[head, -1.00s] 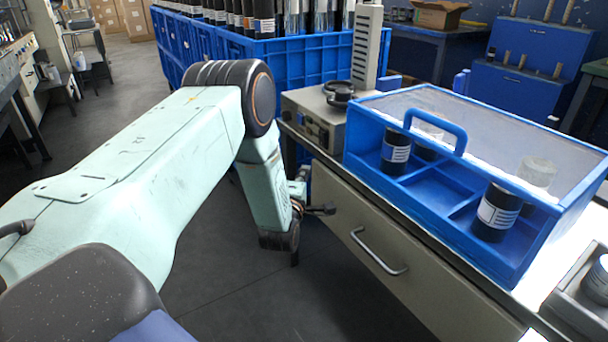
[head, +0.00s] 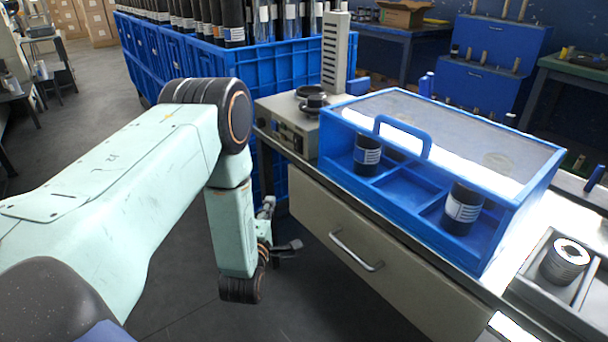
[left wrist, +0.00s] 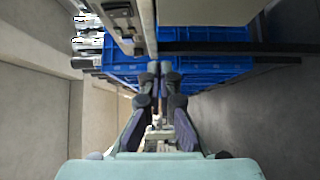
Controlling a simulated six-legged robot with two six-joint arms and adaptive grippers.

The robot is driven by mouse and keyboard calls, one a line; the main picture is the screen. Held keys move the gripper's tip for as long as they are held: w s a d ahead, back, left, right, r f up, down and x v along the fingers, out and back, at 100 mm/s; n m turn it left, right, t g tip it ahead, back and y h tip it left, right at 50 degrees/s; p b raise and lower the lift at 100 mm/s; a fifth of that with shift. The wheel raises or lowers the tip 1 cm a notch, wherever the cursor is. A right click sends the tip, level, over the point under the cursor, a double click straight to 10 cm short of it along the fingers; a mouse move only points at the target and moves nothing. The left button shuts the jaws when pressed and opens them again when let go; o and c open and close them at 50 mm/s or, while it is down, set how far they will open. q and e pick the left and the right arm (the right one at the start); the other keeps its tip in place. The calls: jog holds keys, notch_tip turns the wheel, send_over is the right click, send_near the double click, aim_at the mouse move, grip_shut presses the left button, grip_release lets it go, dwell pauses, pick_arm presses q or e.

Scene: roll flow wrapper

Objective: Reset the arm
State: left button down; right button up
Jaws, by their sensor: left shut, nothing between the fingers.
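My left arm reaches in from the left in the head view and bends down at its wrist. My left gripper (head: 292,246) hangs low in front of the drawer cabinet, beside the drawer front (head: 340,225) and over the dark floor. In the left wrist view its two dark fingers (left wrist: 160,72) come together at the tips. The gripper is shut and holds nothing. My right gripper does not show in either view.
A blue case (head: 510,235) with a clear lid and dark rolls stands on the counter. Left of it is a grey device (head: 295,120). A grey tray (head: 530,285) holds a roll (head: 565,262). Blue crates (head: 270,62) of rolls stand behind. Open floor lies below the gripper.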

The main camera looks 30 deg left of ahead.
pick_arm(q)
jog(key=s+d+f+m+g+h+p, duration=0.1)
jog(key=s+d+f+m+g+h, duration=0.55)
jog(key=s+f+m, duration=0.65)
jog(key=s+d+r+m+g+p, duration=0.1)
jog(key=s+d+m+g, duration=0.3)
jog(key=s, duration=0.7)
jog(key=s+d+r+m+g+p, duration=0.1)
jog(key=s+d+m+g, duration=0.4)
jog(key=s, duration=0.6)
jog(key=shift+g+p, duration=0.55)
jog(key=shift+p, duration=0.2)
jog(key=shift+w, duration=0.1)
